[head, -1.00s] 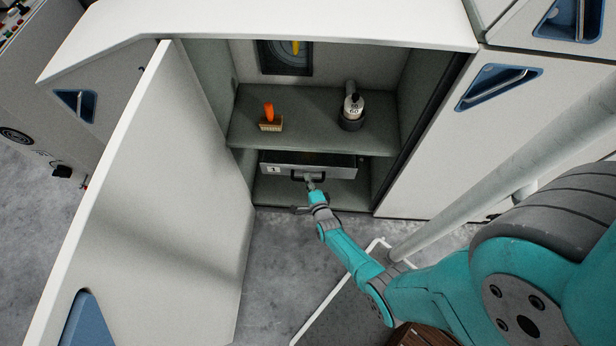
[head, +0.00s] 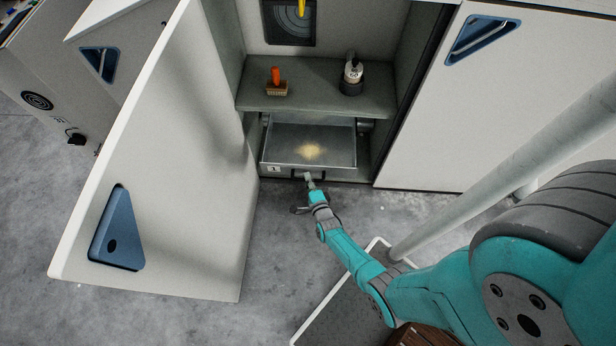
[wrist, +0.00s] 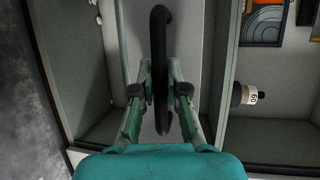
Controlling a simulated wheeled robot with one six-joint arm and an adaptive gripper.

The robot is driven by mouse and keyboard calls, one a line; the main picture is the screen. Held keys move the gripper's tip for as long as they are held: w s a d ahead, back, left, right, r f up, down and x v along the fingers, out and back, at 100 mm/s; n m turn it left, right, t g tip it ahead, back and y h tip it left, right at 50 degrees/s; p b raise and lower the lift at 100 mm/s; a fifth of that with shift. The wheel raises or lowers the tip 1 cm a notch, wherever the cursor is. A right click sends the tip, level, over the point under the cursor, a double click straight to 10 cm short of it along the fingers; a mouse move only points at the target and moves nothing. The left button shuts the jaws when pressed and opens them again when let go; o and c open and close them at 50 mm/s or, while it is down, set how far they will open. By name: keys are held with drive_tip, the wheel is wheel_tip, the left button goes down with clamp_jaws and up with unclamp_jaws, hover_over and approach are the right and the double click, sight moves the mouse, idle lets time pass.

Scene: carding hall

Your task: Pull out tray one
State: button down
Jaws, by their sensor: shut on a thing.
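Tray one (head: 335,169) is a grey metal drawer with a white "1" label, low in the open cabinet under the shelf. It stands partly out, and its inside shows with a pale yellowish patch (head: 311,151) on the floor of it. My gripper (head: 309,181) is at the black handle on the tray's front. In the wrist view the handle (wrist: 160,50) runs between the two fingers of my gripper (wrist: 160,92), which are shut on it. The tray's rear end is hidden under the shelf.
The shelf (head: 315,100) above holds an orange-handled brush (head: 276,82) and a bottle (head: 352,74). The white cabinet door (head: 165,165) stands wide open on the left. A closed white panel (head: 480,110) is on the right. Grey floor (head: 275,240) in front is clear.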

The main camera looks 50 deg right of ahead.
drive_tip(key=c, duration=1.2)
unclamp_jaws()
drive_tip(key=shift+a, duration=0.1)
drive_tip(key=v, duration=1.2)
drive_tip(key=s+a+r+n+t+y, duration=0.1)
drive_tip(key=s+a+r+n+y, duration=0.1)
drive_tip(key=s+a+r+n, duration=0.45)
drive_tip(key=s+a+r+n+y, duration=0.3)
drive_tip(key=s+r+n, duration=0.4)
drive_tip(key=r, duration=0.3)
drive_tip(key=s+a+r+n+y, duration=0.1)
drive_tip(key=s+r+n, duration=0.1)
drive_tip(key=r, duration=0.5)
drive_tip(key=s+a+r+n+y, duration=0.1)
drive_tip(key=s+a+r+n, duration=0.1)
drive_tip(key=r+n, duration=0.3)
drive_tip(key=s+a+r+n, duration=0.1)
drive_tip(key=s+r+n, duration=0.2)
drive_tip(key=r, duration=0.8)
drive_tip(key=shift+a+r+n+y, duration=0.25)
drive_tip(key=shift+n+y, duration=0.15)
drive_tip(key=shift+n, duration=0.25)
